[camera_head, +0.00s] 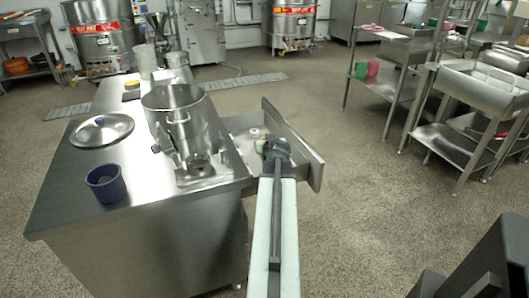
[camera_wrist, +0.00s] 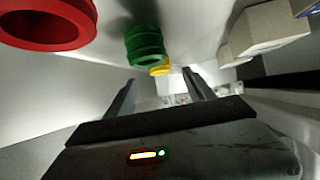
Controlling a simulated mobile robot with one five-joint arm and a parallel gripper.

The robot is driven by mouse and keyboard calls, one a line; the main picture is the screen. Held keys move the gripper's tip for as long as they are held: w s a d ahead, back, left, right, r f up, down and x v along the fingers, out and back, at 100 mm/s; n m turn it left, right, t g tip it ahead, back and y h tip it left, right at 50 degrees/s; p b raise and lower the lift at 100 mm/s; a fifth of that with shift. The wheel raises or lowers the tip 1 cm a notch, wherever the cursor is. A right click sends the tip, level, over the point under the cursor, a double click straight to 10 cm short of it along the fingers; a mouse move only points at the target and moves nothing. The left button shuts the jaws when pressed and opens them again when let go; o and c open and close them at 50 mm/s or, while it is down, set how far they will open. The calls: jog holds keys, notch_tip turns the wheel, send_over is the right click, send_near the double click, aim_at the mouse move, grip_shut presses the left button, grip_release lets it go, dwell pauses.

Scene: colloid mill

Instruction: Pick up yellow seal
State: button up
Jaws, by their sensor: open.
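The yellow seal (camera_wrist: 160,69) shows in the wrist view as a small ring, partly hidden by stacked green rings (camera_wrist: 145,45). It lies ahead of my gripper (camera_wrist: 159,80), roughly in line with the gap between the fingers. The fingers are apart and nothing is seen held between them. In the head view my gripper (camera_head: 276,148) is low over the open drawer (camera_head: 307,153) at the right side of the steel table. I cannot make out the yellow seal in the head view.
A red ring (camera_wrist: 45,22) is at the upper left of the wrist view; grey blocks (camera_wrist: 268,28) are at the right. On the table (camera_head: 65,185) stand a steel pot (camera_head: 177,118), a lid (camera_head: 102,130) and a blue cup (camera_head: 106,184). Floor right of the drawer is clear.

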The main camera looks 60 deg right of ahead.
jog(key=b+x, duration=0.2)
jog(key=x, duration=0.3)
jog(key=shift+w+d+f, duration=0.15)
jog(key=shift+d, duration=0.05)
grip_shut()
notch_tip(320, 180, up, 11)
jog(key=p, duration=1)
jog(key=shift+f, duration=0.15)
